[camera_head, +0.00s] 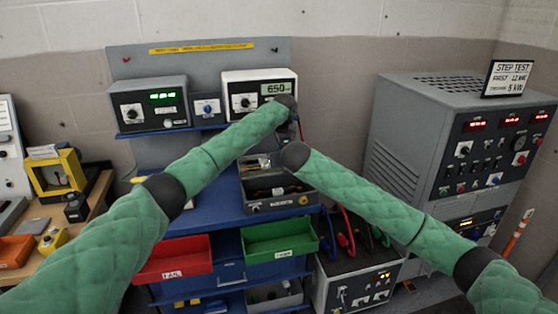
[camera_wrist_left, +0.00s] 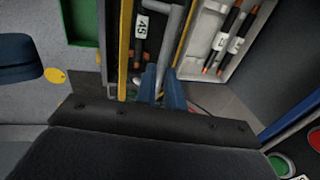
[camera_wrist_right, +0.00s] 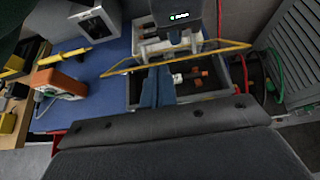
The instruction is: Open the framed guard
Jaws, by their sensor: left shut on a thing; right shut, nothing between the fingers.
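The framed guard has thin yellow edges and shows in the right wrist view (camera_wrist_right: 207,53), tilted above an open grey box (camera_wrist_right: 240,72). Its yellow bars also run up the left wrist view (camera_wrist_left: 126,50). My left gripper (camera_wrist_left: 163,92) is shut on a grey handle (camera_wrist_left: 170,40) between those bars. My right gripper (camera_wrist_right: 158,86) is shut and empty, its fingertips close to the guard's lower edge; I cannot tell whether they touch.
Two meters (camera_head: 150,104) (camera_head: 258,92) stand behind the blue bench. A red bin (camera_head: 172,260) and a green bin (camera_head: 280,243) hang at its front. A large grey cabinet (camera_head: 400,130) stands right. Red and green cables (camera_head: 345,230) hang beside the bench. A yellow-framed device (camera_head: 58,172) sits left.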

